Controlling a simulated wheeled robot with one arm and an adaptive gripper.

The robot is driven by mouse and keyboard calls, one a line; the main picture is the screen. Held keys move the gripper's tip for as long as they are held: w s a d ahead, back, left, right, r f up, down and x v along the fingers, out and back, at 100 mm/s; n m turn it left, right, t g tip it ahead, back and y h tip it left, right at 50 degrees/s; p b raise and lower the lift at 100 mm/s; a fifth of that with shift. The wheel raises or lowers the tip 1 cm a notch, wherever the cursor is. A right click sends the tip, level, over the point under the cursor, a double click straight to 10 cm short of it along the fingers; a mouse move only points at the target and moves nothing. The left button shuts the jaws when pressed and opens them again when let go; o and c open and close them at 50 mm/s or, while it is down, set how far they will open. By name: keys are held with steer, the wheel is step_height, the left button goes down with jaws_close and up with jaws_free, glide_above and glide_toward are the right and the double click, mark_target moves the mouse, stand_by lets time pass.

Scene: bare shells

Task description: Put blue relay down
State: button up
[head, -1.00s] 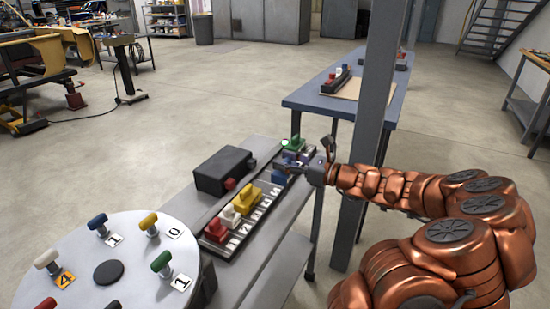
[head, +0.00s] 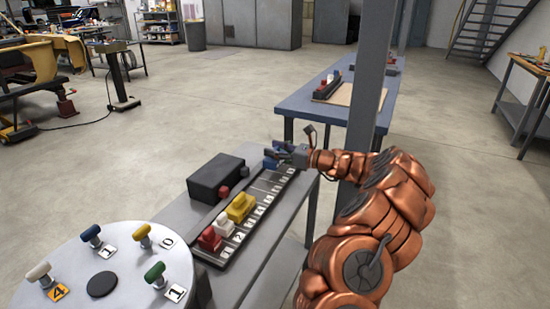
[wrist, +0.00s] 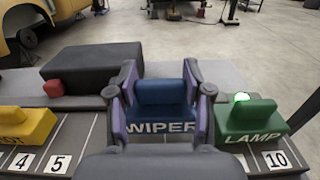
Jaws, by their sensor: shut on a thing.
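The blue relay marked WIPER (wrist: 163,98) is between the two purple-sided fingers of my gripper (wrist: 162,82), which are shut on it. In the head view, my gripper (head: 273,156) holds the blue relay (head: 270,164) at the far end of the numbered rail (head: 229,247). In the wrist view it is upright over the rail, left of slot label 10. I cannot tell whether its underside touches the rail. A gripper part hides the label below it.
A green LAMP relay (wrist: 249,120) stands close on the right. Yellow (head: 241,207), white (head: 225,224) and red (head: 210,239) relays stand along the near rail. A black box (head: 216,178) lies beside it. A grey post (head: 371,90) rises behind my arm.

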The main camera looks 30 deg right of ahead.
steer(key=shift+w+d, duration=0.1)
steer(key=shift+w, duration=0.15)
steer(key=shift+f, duration=1.75)
steer(key=shift+f, duration=0.15)
steer(key=o, duration=1.2)
steer(key=shift+s+d+r, duration=0.1)
steer(key=shift+s+r, duration=0.05)
steer(key=shift+r, duration=0.05)
steer(key=v, duration=1.1)
steer(key=shift+s+d, duration=0.2)
steer(key=shift+s, duration=0.15)
